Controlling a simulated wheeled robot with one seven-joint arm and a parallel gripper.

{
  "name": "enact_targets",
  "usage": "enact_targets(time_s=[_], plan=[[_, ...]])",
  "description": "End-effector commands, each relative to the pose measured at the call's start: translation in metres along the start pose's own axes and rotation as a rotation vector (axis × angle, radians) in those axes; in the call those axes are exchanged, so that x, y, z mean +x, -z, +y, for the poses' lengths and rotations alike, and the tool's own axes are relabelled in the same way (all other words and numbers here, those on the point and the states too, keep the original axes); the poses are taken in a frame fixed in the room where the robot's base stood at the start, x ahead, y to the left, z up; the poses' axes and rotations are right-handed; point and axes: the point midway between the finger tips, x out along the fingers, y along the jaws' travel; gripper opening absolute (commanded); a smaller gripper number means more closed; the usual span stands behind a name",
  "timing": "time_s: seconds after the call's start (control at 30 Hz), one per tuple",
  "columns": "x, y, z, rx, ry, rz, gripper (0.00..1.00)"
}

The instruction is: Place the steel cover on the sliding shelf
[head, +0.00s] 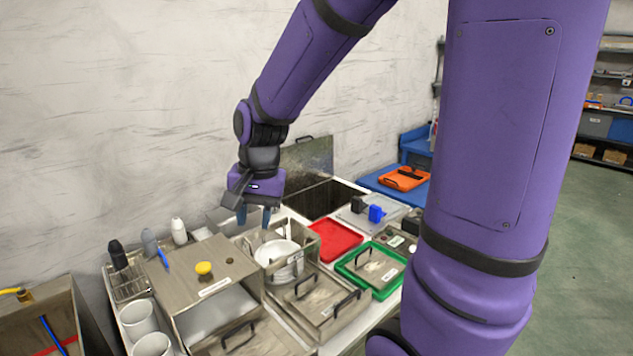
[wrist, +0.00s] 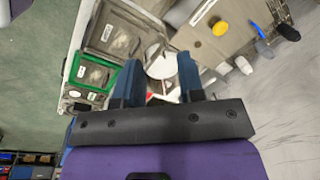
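My gripper (head: 254,216) is open and empty above a steel bin of white plates (head: 276,252). In the wrist view the plates (wrist: 160,65) show between the two blue fingers (wrist: 158,78). A flat steel cover with a dark handle (head: 376,266) lies in a green tray, to the right of the gripper; it also shows in the wrist view (wrist: 93,74). Larger steel panels with dark handles (head: 318,299) lie in front of the bin. A steel lid (head: 308,156) stands raised behind a dark opening. I cannot tell which part is the sliding shelf.
A steel box with a yellow knob (head: 204,268) stands left of the bin. White cups (head: 138,318) and bottles (head: 179,231) are at the left. The wall is close behind.

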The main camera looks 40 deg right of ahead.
Motion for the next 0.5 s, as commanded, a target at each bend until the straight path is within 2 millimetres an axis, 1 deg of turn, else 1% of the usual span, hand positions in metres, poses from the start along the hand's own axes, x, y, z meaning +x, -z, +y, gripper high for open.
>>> enact_targets(time_s=[0.03, 0.2, 0.4, 0.5], plan=[[-0.016, -0.007, 0.004, -0.054, 0.011, 0.033, 0.36], [-0.057, -0.032, 0.022, -0.248, 0.024, 0.123, 0.36], [-0.097, -0.062, 0.050, -0.466, 0.035, 0.229, 0.36], [-0.112, -0.077, 0.065, -0.569, 0.037, 0.279, 0.36]])
